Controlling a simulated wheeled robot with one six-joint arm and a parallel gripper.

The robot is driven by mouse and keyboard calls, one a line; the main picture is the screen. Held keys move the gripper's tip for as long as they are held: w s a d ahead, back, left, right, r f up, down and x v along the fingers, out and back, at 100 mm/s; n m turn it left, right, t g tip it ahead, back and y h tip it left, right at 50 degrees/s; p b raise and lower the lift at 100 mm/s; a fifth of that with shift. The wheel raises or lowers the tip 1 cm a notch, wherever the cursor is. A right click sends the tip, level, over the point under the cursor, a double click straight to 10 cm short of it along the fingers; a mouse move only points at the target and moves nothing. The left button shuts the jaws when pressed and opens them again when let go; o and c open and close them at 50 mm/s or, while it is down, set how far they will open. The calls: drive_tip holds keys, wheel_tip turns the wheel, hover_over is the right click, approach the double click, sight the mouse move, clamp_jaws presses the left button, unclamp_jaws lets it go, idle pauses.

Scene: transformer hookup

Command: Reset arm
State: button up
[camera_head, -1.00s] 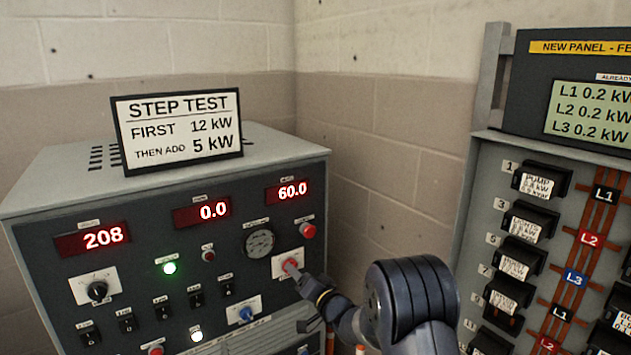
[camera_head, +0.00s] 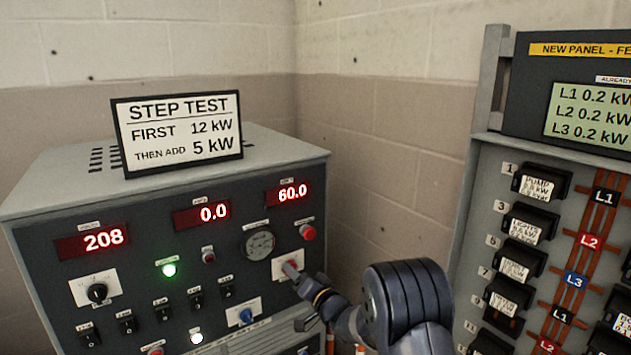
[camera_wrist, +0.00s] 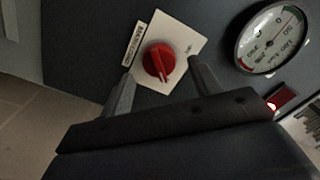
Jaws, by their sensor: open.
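My gripper (camera_wrist: 160,85) is open in the wrist view, with one finger on each side of a red rotary knob (camera_wrist: 158,62) on a white plate (camera_wrist: 185,30). The knob sits between and a little beyond the fingertips; I cannot tell whether they touch it. In the head view my gripper (camera_head: 297,275) is at the right part of the grey control cabinet (camera_head: 130,300), in front of the same knob, which it mostly hides. My arm (camera_head: 405,295) reaches in from the lower right.
A round gauge (camera_head: 259,245) and a red button (camera_head: 308,232) are close above my gripper. A blue knob (camera_head: 246,316) is lower left. A breaker panel (camera_head: 485,150) stands at the right. A step test sign (camera_head: 180,130) stands on the cabinet.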

drive_tip(key=b+v, duration=0.1)
drive_tip(key=v, duration=0.8)
drive_tip(key=w+a+n+p, duration=0.6)
drive_tip(key=w+n+p, duration=0.2)
drive_tip(key=n+p, duration=0.6)
drive_tip(key=n, duration=0.4)
drive_tip(key=shift+w+a, duration=0.3)
drive_tip(key=shift+w, duration=0.05)
idle(0.4)
idle(0.4)
drive_tip(key=shift+r, duration=0.1)
